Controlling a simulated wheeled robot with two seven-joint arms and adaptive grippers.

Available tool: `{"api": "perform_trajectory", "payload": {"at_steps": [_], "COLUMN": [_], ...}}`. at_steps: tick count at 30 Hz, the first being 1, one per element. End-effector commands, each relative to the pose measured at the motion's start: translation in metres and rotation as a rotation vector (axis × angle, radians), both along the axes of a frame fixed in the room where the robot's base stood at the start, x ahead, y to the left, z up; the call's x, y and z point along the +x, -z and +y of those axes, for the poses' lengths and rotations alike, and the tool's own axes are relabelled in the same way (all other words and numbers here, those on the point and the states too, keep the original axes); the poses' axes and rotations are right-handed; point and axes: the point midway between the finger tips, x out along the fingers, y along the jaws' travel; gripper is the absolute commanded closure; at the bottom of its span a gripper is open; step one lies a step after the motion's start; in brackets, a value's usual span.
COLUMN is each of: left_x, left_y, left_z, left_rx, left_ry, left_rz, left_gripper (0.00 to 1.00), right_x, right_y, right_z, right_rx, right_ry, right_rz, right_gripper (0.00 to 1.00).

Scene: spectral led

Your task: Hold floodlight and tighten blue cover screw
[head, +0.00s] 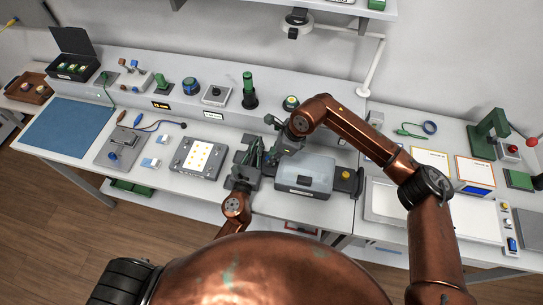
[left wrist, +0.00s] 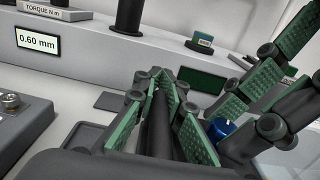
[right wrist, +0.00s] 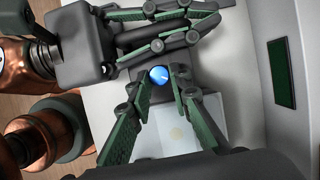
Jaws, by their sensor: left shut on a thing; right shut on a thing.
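The blue cover screw (right wrist: 159,74) shows in the right wrist view between my right gripper's (right wrist: 161,80) fingertips. The screw also shows in the left wrist view (left wrist: 222,128), partly hidden by the right fingers. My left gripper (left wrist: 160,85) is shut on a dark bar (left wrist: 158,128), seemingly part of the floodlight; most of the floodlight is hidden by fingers. In the head view my left gripper (head: 255,147) and right gripper (head: 264,155) are close together over the bench. The left fingers also lie across the top of the right wrist view (right wrist: 205,18).
A clear-lidded box (head: 305,172) stands just right of the grippers. A panel with yellow dots (head: 200,158) lies to the left. A green cylinder (head: 249,90) stands on the ledge behind. A blue mat (head: 68,127) leaves clear room at far left.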

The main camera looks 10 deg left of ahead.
Motion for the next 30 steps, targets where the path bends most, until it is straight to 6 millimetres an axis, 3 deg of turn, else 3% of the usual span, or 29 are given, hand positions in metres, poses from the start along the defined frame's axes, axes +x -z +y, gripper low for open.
{"api": "perform_trajectory", "payload": {"at_steps": [12,23,24,30], "left_x": [0.0000,0.0000,0.0000,0.0000], "left_y": [0.0001,0.0001,0.0001,0.0001], "left_z": [-0.0003,-0.0002,-0.0002,-0.0002], "left_rx": [0.000,0.000,0.000,0.000], "left_ry": [0.001,0.000,0.000,0.000], "left_rz": [0.000,0.000,0.000,0.000], "left_gripper": [1.00,1.00,1.00,1.00], "right_x": [-0.0032,-0.0033,-0.0033,-0.0033], "right_y": [-0.0006,-0.0004,-0.0004,-0.0003], "right_z": [0.0004,0.0003,0.0003,0.0003], "right_rx": [0.000,0.001,0.001,0.001], "right_ry": [0.306,0.330,0.330,0.330], "right_rz": [-0.003,-0.001,-0.001,-0.001], "right_gripper": [1.00,1.00,0.81,0.67]}}
